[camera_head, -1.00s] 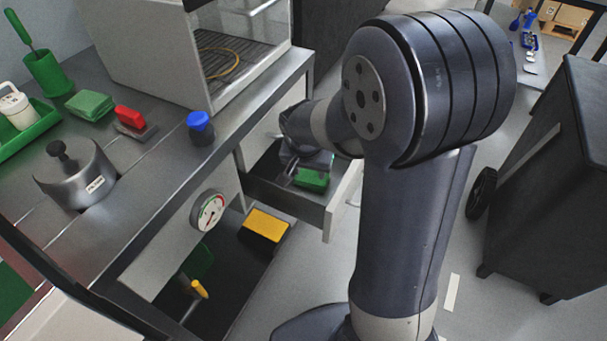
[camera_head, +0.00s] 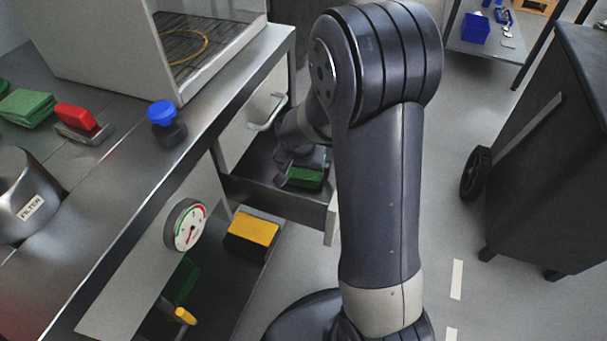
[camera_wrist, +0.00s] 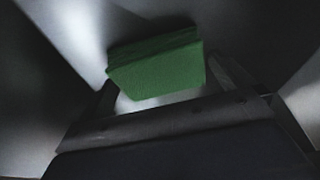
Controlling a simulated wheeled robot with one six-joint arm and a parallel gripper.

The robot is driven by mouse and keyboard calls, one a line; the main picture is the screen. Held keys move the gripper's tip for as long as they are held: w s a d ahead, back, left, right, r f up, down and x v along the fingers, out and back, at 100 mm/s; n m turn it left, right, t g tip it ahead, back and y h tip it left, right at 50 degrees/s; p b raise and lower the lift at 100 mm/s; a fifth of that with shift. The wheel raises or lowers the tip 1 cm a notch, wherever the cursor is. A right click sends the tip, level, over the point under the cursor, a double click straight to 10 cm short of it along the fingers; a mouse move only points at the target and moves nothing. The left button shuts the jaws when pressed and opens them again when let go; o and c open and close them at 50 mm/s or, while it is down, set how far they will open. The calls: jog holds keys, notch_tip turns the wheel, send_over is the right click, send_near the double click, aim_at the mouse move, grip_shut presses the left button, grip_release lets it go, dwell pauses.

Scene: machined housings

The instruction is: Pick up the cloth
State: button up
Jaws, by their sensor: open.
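A green folded cloth (camera_head: 306,178) lies in the open drawer (camera_head: 262,196) below the bench. In the wrist view the cloth (camera_wrist: 155,72) shows as a thick green block, upper centre. My gripper (camera_head: 290,172) is down in the drawer at the cloth, partly hidden by my own wrist. In the wrist view my gripper (camera_wrist: 165,90) is open, with one finger near each side of the cloth. Whether the fingers touch it I cannot tell.
A yellow-topped box (camera_head: 252,231) sits on the lower shelf. A dark wheeled cabinet (camera_head: 555,150) stands right. The drawer walls are close around my gripper.

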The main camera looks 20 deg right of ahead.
jog(key=shift+r, duration=0.1)
jog(key=c, duration=0.7)
jog(key=shift+c, duration=0.2)
jog(key=shift+r+p, duration=0.3)
jog(key=shift+r, duration=0.3)
jog(key=s, duration=0.2)
jog(key=s+a, duration=0.1)
jog(key=s, duration=0.5)
jog(key=shift+a, duration=0.25)
notch_tip(320, 180, up, 14)
jog(key=p, duration=0.4)
jog(key=shift+f, duration=0.1)
